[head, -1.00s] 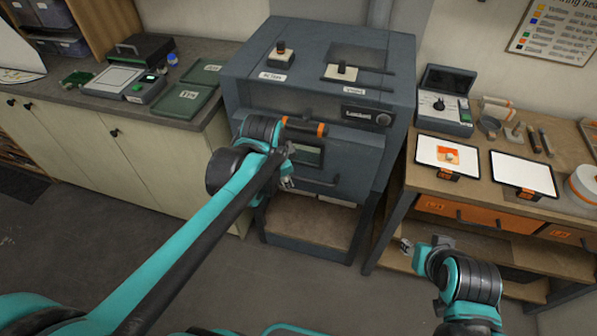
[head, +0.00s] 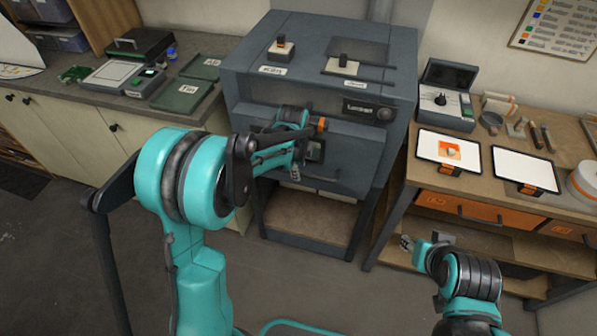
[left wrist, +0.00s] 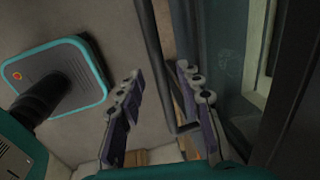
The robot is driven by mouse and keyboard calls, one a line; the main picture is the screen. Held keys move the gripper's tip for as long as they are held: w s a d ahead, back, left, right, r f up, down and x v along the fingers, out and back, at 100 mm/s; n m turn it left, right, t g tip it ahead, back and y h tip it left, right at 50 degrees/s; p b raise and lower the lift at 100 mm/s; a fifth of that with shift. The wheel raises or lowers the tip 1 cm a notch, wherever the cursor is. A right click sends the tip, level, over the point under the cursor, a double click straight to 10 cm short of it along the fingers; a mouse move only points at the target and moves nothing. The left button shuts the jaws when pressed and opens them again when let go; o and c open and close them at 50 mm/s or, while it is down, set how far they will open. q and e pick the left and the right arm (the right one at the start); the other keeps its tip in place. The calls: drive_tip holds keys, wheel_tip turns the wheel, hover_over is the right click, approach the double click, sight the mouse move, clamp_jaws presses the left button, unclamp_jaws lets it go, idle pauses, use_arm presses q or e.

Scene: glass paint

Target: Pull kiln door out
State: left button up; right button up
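The grey kiln (head: 240,75) stands in the middle of the head view. Its door (head: 352,150) is on the front, with a small window partly behind my left arm. A thin dark handle bar (head: 322,179) runs along the lower door. My left gripper (head: 295,173) is at the door front, near the bar's left end. In the left wrist view its two fingers (left wrist: 159,72) are apart, and a bent dark bar (left wrist: 155,65) shows between them; contact cannot be told. My right gripper (head: 423,240) hangs in front of the right bench, away from the kiln; its finger state is unclear.
A dark bar with an orange band (head: 320,124) sits above the door window, beside my left wrist. The right workbench (head: 410,195) with orange drawers stands close by the kiln. A cabinet counter (head: 75,120) stands at left. The floor (head: 50,270) in front is clear.

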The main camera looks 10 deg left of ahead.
use_arm(q)
drive_tip(key=shift+w+f, duration=0.1)
drive_tip(key=shift+f, duration=0.5)
use_arm(e)
drive_tip(key=shift+f, duration=0.2)
use_arm(q)
drive_tip(key=shift+c, duration=0.4)
clamp_jaws()
